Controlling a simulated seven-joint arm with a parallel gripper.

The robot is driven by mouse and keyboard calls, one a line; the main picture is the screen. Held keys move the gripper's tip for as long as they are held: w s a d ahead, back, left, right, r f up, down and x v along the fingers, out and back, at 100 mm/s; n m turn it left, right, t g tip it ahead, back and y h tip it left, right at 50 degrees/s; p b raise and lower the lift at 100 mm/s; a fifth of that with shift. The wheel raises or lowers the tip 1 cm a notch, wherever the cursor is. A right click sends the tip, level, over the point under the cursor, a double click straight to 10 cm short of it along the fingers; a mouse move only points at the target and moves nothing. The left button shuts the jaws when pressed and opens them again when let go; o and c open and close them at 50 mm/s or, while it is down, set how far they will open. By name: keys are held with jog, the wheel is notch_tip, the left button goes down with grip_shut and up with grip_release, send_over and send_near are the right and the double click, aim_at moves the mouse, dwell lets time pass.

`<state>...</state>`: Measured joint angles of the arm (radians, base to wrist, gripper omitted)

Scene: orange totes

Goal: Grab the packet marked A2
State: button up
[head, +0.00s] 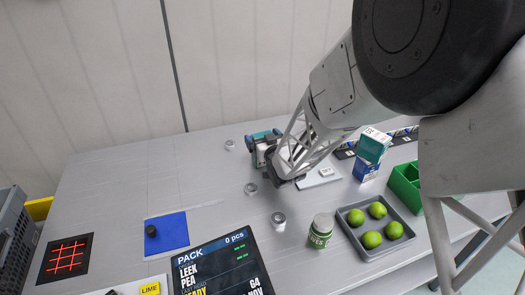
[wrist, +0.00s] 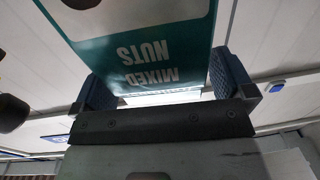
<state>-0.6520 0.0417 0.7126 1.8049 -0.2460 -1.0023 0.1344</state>
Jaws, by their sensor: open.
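My gripper (head: 264,152) is low over the grey table, near its middle back, with its fingers apart. In the wrist view, a white and teal packet (wrist: 140,35) printed "MIXED NUTS" shows upside down between the two blue-padded fingers of my gripper (wrist: 165,85). I cannot tell whether the pads touch it. A teal patch shows at my gripper in the head view; I cannot tell whether it is this packet. I can read no A2 mark in either view.
A teal box (head: 375,146) sits on a blue box (head: 365,171) at the right, near a green bin (head: 403,188). A grey tray (head: 349,231) of limes, a green jar (head: 320,231) and a screen (head: 222,272) lie nearer. A blue mat (head: 172,238) lies left.

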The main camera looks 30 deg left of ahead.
jog(key=c, duration=1.2)
jog(key=shift+c, duration=0.2)
jog(key=shift+r, duration=0.1)
jog(key=shift+r, duration=0.85)
jog(key=shift+s+d+r, duration=0.1)
jog(key=shift+r, duration=0.8)
jog(key=s+a+r+v, duration=0.1)
jog(key=s+v, duration=0.1)
jog(key=v, duration=1.3)
jog(key=shift+s+a+r, duration=0.15)
jog(key=shift+s+a, duration=0.05)
